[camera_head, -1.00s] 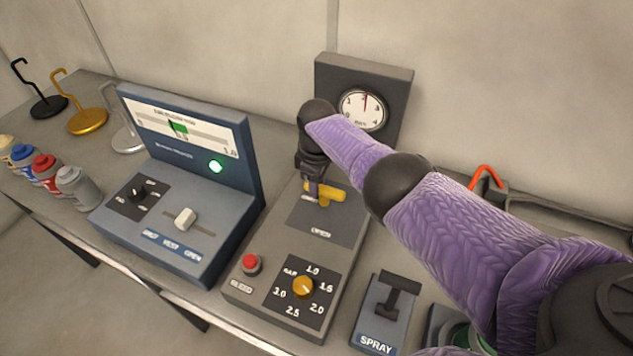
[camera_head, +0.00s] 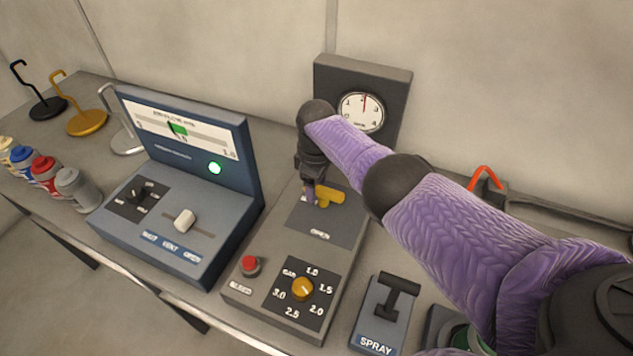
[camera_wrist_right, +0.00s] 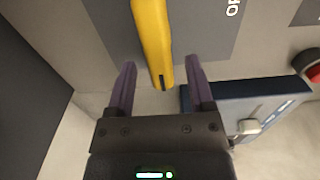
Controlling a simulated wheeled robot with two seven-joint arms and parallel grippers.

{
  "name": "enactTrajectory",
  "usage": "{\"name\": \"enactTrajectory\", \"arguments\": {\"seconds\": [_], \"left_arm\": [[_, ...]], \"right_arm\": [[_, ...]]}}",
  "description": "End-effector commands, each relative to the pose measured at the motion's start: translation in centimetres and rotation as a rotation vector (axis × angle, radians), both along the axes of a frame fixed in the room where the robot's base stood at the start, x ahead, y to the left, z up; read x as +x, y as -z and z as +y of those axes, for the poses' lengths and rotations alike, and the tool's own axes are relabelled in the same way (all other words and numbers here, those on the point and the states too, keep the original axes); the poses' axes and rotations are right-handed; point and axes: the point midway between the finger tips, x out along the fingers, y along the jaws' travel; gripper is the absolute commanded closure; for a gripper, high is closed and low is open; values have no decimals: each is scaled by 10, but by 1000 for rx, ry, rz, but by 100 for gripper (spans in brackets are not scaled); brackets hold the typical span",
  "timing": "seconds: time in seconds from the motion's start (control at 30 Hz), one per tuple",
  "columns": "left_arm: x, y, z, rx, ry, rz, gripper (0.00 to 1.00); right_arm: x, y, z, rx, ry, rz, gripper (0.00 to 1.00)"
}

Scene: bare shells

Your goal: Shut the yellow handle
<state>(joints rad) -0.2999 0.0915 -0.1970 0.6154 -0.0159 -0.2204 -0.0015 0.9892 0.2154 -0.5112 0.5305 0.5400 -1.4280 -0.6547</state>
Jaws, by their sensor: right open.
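The yellow handle (camera_head: 330,197) sits on the dark panel at the back of the grey gauge console (camera_head: 265,300). My right gripper (camera_head: 310,196) points down at the handle's left end, and my wrist hides part of it. In the right wrist view the yellow handle (camera_wrist_right: 153,45) reaches between the two spread purple fingers (camera_wrist_right: 160,85), with a gap on each side. The right gripper is open and holds nothing. My left gripper is not in view.
A round gauge (camera_head: 361,112) stands behind the handle. A blue console (camera_head: 180,220) with a white slider stands to the left. A red button (camera_head: 250,266) and an orange knob (camera_head: 302,288) are in front. A spray lever (camera_head: 385,312) is at the right.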

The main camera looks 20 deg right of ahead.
Motion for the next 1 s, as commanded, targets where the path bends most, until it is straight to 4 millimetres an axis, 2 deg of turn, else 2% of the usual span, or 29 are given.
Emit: {"name": "enactTrajectory", "arguments": {"seconds": [0.07, 0.23, 0.4, 0.63, 1.0], "left_arm": [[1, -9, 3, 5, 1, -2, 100], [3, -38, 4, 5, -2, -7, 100], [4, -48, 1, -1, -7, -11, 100], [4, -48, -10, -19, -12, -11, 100], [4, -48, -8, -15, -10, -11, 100]], "right_arm": [[0, -12, 0, 1, 0, -2, 32], [1, -59, 0, 0, 0, -4, 32], [1, -90, 0, 0, 0, -3, 32], [0, -99, 0, 0, 1, 0, 32], [0, -98, 0, 0, 1, 0, 32]]}}
